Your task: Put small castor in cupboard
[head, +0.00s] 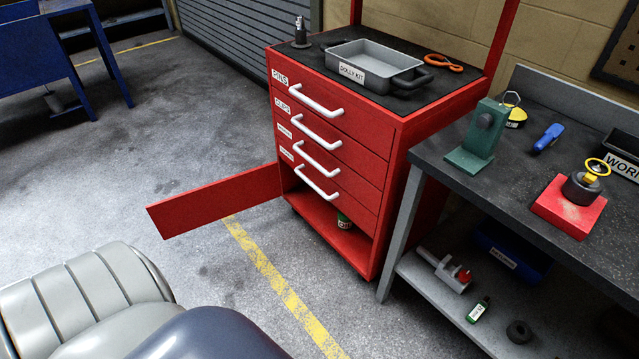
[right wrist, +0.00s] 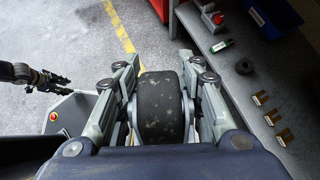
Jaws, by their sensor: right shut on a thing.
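The small castor (right wrist: 161,108), a black wheel with grey metal at its sides, is between the fingers of my right gripper (right wrist: 161,85) in the right wrist view. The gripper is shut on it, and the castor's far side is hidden. The cupboard (head: 318,222) is the bottom compartment of the red cabinet in the head view. Its door (head: 215,202) stands open, swung out to the left. A small green can (head: 344,221) stands inside. My left gripper (right wrist: 62,84) shows small at the left of the right wrist view; its opening is unclear.
Above the cupboard are several drawers with white handles (head: 320,187). A grey workbench (head: 465,165) stands close on the right, its lower shelf (head: 425,290) holding a vice, a blue bin (head: 512,250), a green bottle and a black ring. The floor before the cupboard is clear.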

